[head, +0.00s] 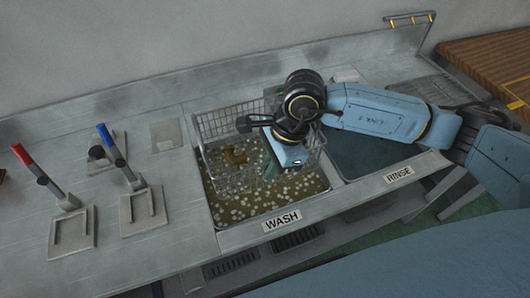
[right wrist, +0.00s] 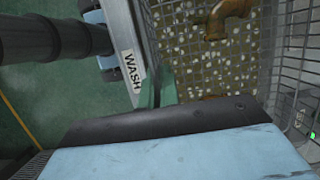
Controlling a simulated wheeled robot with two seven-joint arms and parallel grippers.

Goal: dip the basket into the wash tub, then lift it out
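The wash tub (head: 232,213) is a sunken basin of murky water dotted with pale bubbles, behind the WASH label. The wire basket (head: 212,124) is at the tub's opening, its rim above counter level and its lower mesh seen against the water. How deep it sits is unclear. Brown brass-like parts (head: 235,155) show inside it, and also in the right wrist view (right wrist: 228,15). My right gripper (head: 274,163) points down over the basket's right part. Its fingers are mostly hidden, so its grip on the basket is unclear. Basket mesh (right wrist: 292,70) fills the wrist view's right side. My left gripper is out of view.
The rinse tub (head: 365,155) lies right of the wash tub, under my right arm. A red-handled lever (head: 38,172) and a blue-handled lever (head: 118,155) stand on the counter at the left. A slatted wooden surface (head: 490,60) is at the far right.

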